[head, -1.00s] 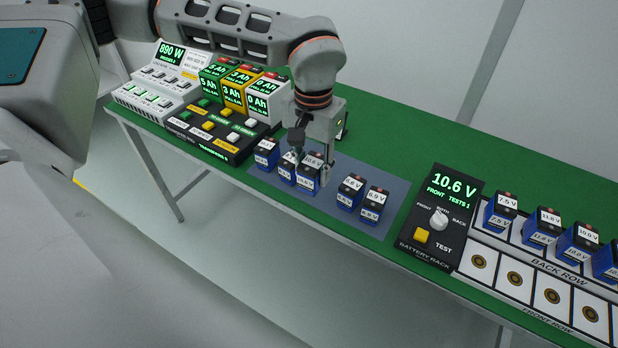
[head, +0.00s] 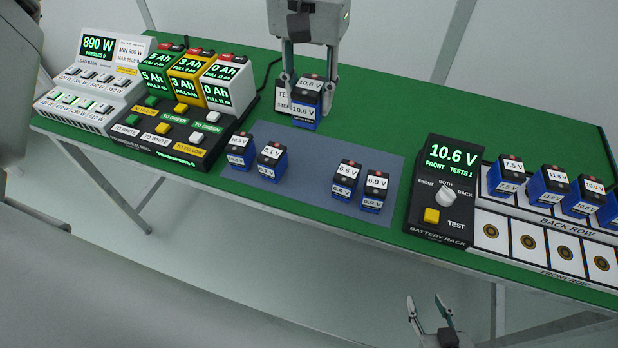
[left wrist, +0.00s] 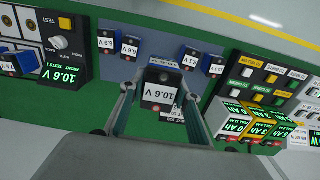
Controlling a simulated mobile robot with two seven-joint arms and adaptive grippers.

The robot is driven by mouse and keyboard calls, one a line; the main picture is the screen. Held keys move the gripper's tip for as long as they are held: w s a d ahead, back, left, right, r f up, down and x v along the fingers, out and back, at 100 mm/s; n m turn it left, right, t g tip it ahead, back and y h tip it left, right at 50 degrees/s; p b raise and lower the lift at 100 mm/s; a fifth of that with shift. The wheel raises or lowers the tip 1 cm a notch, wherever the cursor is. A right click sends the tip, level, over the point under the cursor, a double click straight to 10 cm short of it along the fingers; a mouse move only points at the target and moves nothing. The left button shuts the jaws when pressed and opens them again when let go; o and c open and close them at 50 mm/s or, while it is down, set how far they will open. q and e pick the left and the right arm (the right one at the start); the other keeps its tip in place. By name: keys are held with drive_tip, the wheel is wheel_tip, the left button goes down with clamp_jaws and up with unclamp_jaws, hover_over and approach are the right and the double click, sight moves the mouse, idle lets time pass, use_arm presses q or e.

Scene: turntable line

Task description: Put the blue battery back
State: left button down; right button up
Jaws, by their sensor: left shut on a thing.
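A blue battery labelled 10.6 V (head: 305,110) is held upright in my left gripper (head: 307,98), beyond the grey-blue mat (head: 315,178) and apparently above the green table. In the left wrist view the same battery (left wrist: 160,94) sits between the two fingers of my left gripper (left wrist: 158,100). Several other blue batteries stand on the mat: two at its left, one marked 8.1 V (head: 270,163), and two at its right, marked 6.6 V (head: 346,180) and 6.9 V (head: 375,192). My right gripper (head: 430,312) is open and empty, low in front of the table.
The battery rack (head: 432,225) at right reads 10.6 V, FRONT, TESTS 1. Its back row holds several blue batteries; the visible front-row places (head: 527,242) are empty. A white card (head: 283,98) is partly hidden behind the held battery. The load bank (head: 85,95) and coloured packs stand left.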

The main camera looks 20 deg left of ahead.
use_arm(q)
wheel_tip(320, 180, down, 19)
drive_tip(key=shift+f+b, duration=0.15)
drive_tip(key=shift+b, duration=0.4)
drive_tip(key=shift+f, duration=0.1)
drive_tip(key=c, duration=1.5)
unclamp_jaws()
drive_tip(key=shift+f, duration=0.1)
drive_tip(key=shift+r, duration=0.35)
wheel_tip(320, 180, up, 12)
drive_tip(key=shift+f, duration=0.2)
drive_tip(key=shift+s, duration=0.1)
